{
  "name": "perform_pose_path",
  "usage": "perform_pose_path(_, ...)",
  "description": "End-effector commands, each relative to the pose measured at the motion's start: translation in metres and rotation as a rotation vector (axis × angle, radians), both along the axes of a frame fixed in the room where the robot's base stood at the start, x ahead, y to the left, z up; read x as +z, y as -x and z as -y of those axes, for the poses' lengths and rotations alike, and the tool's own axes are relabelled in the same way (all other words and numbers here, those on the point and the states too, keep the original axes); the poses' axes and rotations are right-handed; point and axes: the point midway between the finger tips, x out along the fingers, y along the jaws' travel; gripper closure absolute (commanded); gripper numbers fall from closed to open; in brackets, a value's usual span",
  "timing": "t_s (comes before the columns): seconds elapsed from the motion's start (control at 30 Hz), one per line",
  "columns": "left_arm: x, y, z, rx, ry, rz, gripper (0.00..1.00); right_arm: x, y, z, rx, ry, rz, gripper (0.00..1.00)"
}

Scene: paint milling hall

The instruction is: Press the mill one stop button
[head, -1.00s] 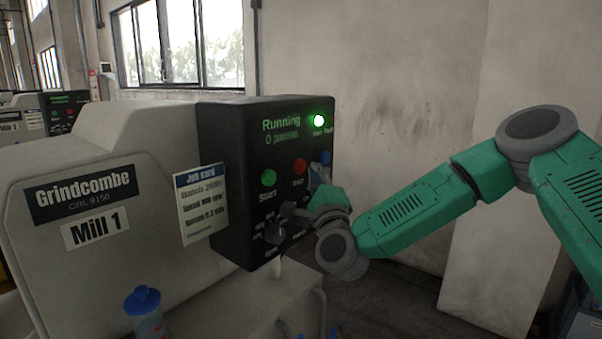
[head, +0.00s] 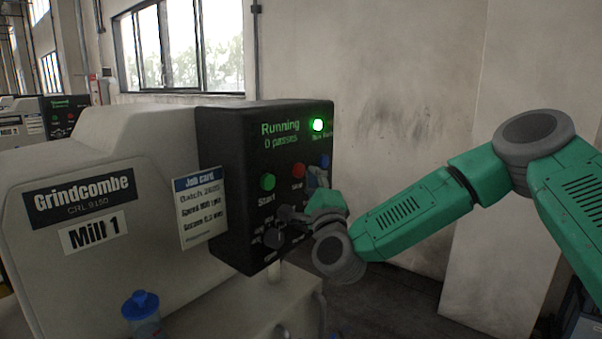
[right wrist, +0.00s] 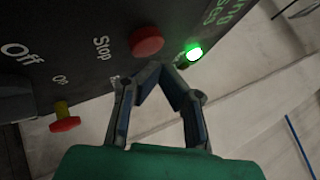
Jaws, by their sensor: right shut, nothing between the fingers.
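Mill one (head: 100,180), a grey machine marked "Mill 1", stands at the left with a black control panel (head: 225,150) facing right. The panel reads "Running", and its green lamp (head: 318,124) is lit. The red stop button (head: 297,170) sits right of the green start button (head: 267,181). In the right wrist view, the red button (right wrist: 147,41) is beside the label "Stop". My right gripper (head: 317,178) is shut and empty close to the panel, right of the stop button. In the right wrist view, its fingertips (right wrist: 158,69) show just below the button; I cannot tell whether they touch the panel. My left gripper is out of view.
Dark knobs (head: 275,238) sit low on the panel. A job card (head: 199,208) hangs at its left edge. Another mill (head: 62,115) is behind.

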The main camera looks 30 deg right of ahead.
Motion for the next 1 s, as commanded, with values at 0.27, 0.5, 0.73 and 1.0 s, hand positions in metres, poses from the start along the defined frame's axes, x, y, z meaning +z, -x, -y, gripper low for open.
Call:
perform_pose_path(0.27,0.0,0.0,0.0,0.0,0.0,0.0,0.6,-0.0001,0.0,0.0003,0.0,0.0,0.0,1.0)
perform_pose_path(0.5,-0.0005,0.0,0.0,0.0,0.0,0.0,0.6,-0.0001,-0.0003,0.0001,0.0,0.0,0.0,1.0)
perform_pose_path(0.73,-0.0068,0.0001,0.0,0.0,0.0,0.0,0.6,0.0012,-0.0058,-0.0037,0.001,0.0,0.002,1.0)
perform_pose_path(1.0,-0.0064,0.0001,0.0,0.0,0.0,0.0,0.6,0.0024,-0.0064,-0.004,0.0,-0.001,0.001,1.0)
